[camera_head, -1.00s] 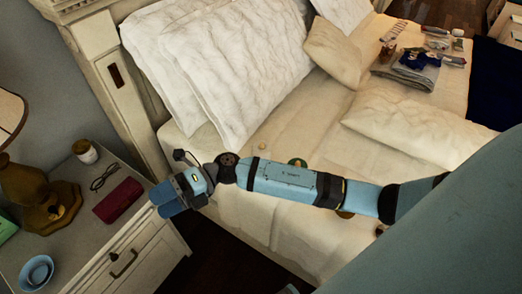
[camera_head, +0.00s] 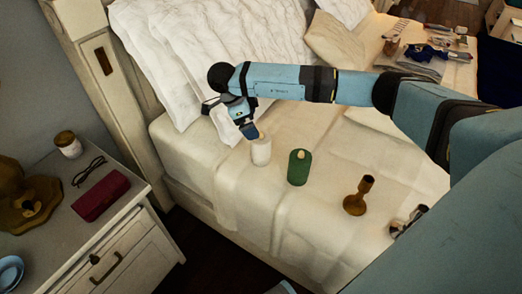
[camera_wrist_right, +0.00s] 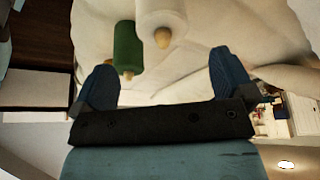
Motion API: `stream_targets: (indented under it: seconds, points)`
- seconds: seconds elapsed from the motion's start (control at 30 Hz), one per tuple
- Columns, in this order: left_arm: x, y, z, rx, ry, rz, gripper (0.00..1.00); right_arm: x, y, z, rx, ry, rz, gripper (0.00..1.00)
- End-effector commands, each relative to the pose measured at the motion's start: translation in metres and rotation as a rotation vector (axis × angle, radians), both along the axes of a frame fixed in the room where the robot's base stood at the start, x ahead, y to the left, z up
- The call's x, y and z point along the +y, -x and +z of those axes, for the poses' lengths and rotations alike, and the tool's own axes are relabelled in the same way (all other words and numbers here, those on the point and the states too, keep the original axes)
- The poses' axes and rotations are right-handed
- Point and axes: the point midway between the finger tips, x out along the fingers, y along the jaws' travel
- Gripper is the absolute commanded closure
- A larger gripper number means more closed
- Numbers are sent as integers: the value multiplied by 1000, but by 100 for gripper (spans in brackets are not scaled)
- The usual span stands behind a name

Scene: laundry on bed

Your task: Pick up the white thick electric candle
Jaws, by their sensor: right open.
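The white thick electric candle (camera_head: 261,152) stands upright on the bed near its left edge, with a yellowish flame tip. It also shows at the top of the right wrist view (camera_wrist_right: 160,14), ahead of and between the fingers. My right gripper (camera_head: 249,131) is just above and behind the candle in the head view, close to its top. In the right wrist view the blue fingers (camera_wrist_right: 165,76) are spread apart with nothing between them. My left gripper is not in view.
A green candle (camera_head: 299,167) stands just right of the white one, also seen in the wrist view (camera_wrist_right: 126,46). Pillows (camera_head: 222,60) lie behind. A nightstand (camera_head: 45,243) with glasses and a red case is at left.

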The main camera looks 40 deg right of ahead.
Motion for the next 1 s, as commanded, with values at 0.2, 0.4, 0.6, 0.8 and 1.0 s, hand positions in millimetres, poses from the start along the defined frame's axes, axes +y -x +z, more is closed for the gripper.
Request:
stream_targets:
  seconds: [0.2,0.4,0.6,0.8,1.0]
  points:
    - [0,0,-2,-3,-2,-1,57,-11,6,-32,0,-2,1,0]
    - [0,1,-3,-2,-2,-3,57,-15,8,-42,1,-4,0,0]
    - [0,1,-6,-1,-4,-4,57,-24,10,-67,3,-4,-1,0]
    - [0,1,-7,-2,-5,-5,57,-32,13,-86,0,-4,-1,0]
    - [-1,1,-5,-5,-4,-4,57,-31,13,-86,0,-5,0,2]
